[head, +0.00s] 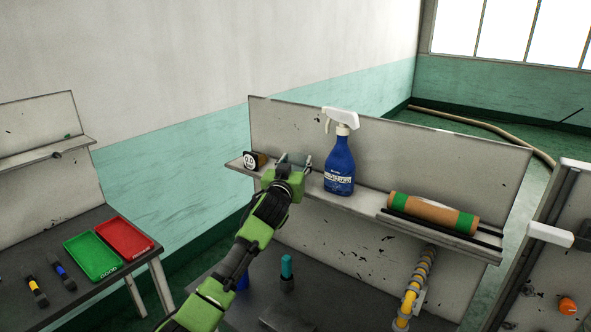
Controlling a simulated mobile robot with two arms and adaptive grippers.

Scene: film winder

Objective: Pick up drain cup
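My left gripper (295,161) reaches up to the shelf (375,205) of the grey bench panel. Its two fingers stand apart, with nothing clearly seen between them. I cannot pick out the drain cup for certain. A blue object (243,281) on the bench below is mostly hidden behind my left arm, and I cannot tell what it is. The gripper also hides part of the shelf behind it. My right gripper is not in view.
A tape measure (255,161) is just left of the gripper; a blue spray bottle (339,160) is right of it. A brown-green roll (433,213) lies farther right. A teal-topped tool (287,272) stands below. Green (92,257) and red (125,237) trays are left.

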